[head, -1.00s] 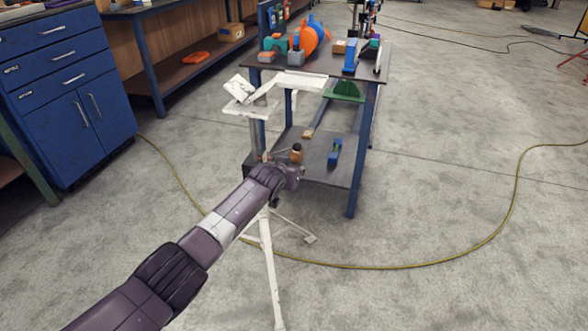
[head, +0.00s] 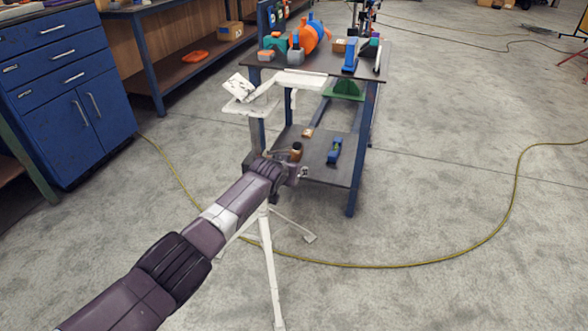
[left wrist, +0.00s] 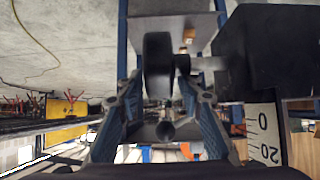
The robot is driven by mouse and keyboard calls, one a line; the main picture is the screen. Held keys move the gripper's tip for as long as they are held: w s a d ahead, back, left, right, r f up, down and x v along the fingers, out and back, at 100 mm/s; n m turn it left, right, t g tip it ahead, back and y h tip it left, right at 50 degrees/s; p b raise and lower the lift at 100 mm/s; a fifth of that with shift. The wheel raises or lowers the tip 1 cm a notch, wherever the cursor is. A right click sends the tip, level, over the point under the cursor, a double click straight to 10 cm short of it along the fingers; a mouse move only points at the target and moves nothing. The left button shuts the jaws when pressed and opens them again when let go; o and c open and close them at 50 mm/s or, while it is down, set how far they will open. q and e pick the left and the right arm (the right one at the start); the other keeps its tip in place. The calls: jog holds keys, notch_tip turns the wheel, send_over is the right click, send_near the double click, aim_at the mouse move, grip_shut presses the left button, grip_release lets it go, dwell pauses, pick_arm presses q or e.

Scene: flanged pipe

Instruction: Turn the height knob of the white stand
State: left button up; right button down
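The white stand (head: 268,262) stands in front of the blue-legged table in the head view, with a flat white top and splayed legs. In the left wrist view a dark round knob (left wrist: 158,62) shows edge-on, its short shaft running right into a black block (left wrist: 262,50). My left gripper (left wrist: 160,84) is open, with one finger on each side of the knob; I cannot tell whether either finger touches it. In the head view my left gripper (head: 297,174) is at the stand's column, mostly hidden by my wrist. My right gripper is not in view.
A white scale (left wrist: 263,134) with black numbers is beside the right finger. The table (head: 340,66) behind the stand carries several tools and an orange part. A blue cabinet (head: 70,105) stands at left. A yellow cable (head: 400,265) crosses otherwise clear floor at right.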

pick_arm(q)
jog(key=shift+r, duration=0.1)
dwell(0.3)
jog(key=v, duration=1.2)
dwell(0.3)
